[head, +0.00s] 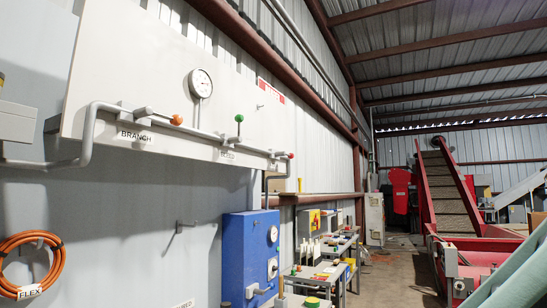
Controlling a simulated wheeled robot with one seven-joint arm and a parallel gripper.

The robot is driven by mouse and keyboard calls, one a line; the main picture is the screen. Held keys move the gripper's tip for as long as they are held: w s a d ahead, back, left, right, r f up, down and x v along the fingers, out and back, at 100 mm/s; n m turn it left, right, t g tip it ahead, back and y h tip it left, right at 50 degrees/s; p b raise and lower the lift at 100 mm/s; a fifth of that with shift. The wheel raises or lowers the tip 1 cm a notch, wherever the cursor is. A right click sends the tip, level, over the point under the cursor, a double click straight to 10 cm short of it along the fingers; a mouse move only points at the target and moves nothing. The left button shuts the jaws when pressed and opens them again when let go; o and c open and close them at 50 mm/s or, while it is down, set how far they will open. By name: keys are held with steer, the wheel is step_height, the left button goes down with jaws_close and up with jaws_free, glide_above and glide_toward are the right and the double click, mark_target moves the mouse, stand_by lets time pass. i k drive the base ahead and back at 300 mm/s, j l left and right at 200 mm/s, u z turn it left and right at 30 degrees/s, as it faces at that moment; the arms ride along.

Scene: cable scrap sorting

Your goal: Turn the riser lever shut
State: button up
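A pale panel (120,60) on the wall at the left carries a grey pipe with several levers. A lever with an orange knob (177,119) lies roughly along the pipe by the label BRANCH. A lever with a green knob (239,118) stands upright above a label that seems to read BLEED. A smaller lever with a red knob (290,156) sits at the pipe's far right end. I see no readable RISER label, so I cannot tell which is the riser lever. My gripper is not in view.
A round gauge (200,84) stands above the pipe. An orange hose coil (32,262) hangs at lower left. A blue cabinet (250,255) and small tables stand below the panel. Concrete floor (395,275) lies open between them and a red conveyor (480,250).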

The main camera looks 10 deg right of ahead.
mark_target(279, 153)
steer(key=i+l+z, duration=0.1)
steer(key=i+l+u, duration=0.2)
steer(key=i+l, duration=0.45)
steer(key=i, duration=0.15)
steer(key=i+l+u, duration=0.25)
steer(key=i+l, duration=0.55)
steer(key=i+l+u, duration=0.2)
steer(key=i+l, duration=0.5)
steer(key=l, duration=0.2)
